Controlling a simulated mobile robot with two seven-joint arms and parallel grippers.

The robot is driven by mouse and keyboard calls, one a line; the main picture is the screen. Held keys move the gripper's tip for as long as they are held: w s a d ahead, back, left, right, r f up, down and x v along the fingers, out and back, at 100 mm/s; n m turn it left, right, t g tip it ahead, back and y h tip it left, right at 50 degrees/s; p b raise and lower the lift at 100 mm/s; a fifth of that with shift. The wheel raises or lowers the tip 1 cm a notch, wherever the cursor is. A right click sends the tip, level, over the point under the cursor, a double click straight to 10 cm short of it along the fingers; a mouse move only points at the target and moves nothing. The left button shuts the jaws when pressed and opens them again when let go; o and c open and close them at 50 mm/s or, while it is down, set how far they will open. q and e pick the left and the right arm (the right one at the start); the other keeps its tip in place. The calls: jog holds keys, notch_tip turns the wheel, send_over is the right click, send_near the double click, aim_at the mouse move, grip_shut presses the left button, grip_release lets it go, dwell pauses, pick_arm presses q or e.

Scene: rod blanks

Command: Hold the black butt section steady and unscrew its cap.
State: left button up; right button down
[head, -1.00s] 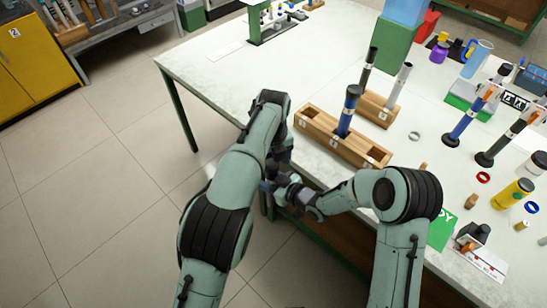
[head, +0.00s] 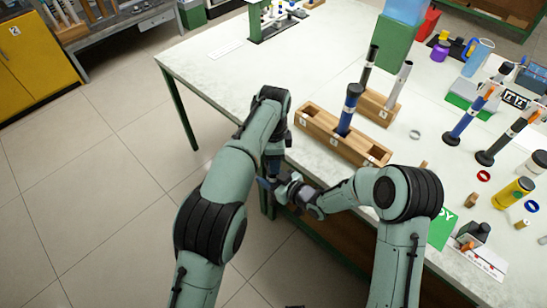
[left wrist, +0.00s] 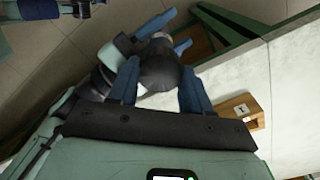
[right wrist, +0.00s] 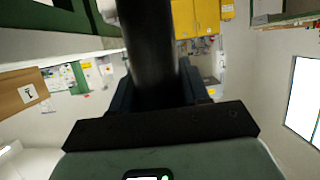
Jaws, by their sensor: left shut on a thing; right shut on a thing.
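The black butt section (right wrist: 148,40) is a thick dark cylinder that rises between the fingers of my right gripper (right wrist: 155,88), which is shut on it. In the left wrist view a dark rounded end (left wrist: 160,68) sits between the blue fingers of my left gripper (left wrist: 160,85), which is shut on it. I cannot tell where the cap meets the section. In the head view my left gripper (head: 272,180) points down and my right gripper (head: 288,188) comes in from the right, close together by the table's front edge. The section is mostly hidden there by my arms.
A wooden block (head: 312,122) with square sockets holds a blue rod (head: 349,108) near the table's front edge. A second block (head: 372,104) behind it holds a black rod and a grey one. Rod stands, rings and bottles fill the right side. The table's left part is mostly clear.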

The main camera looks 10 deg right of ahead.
pick_arm(q)
jog(key=n, duration=0.7)
jog(key=shift+w+d+r, duration=0.1)
jog(key=shift+w+r, duration=0.05)
jog(key=n, duration=0.8)
jog(key=shift+n, duration=0.4)
jog(key=n, duration=0.4)
jog(key=shift+a+n, duration=0.2)
jog(key=shift+n, duration=0.1)
jog(key=n, duration=1.3)
jog(key=shift+s+n, duration=0.25)
jog(key=shift+n, duration=0.05)
jog(key=n, duration=0.6)
jog(key=shift+s+d, duration=0.1)
jog(key=shift+s, duration=0.05)
jog(key=shift+r, duration=0.2)
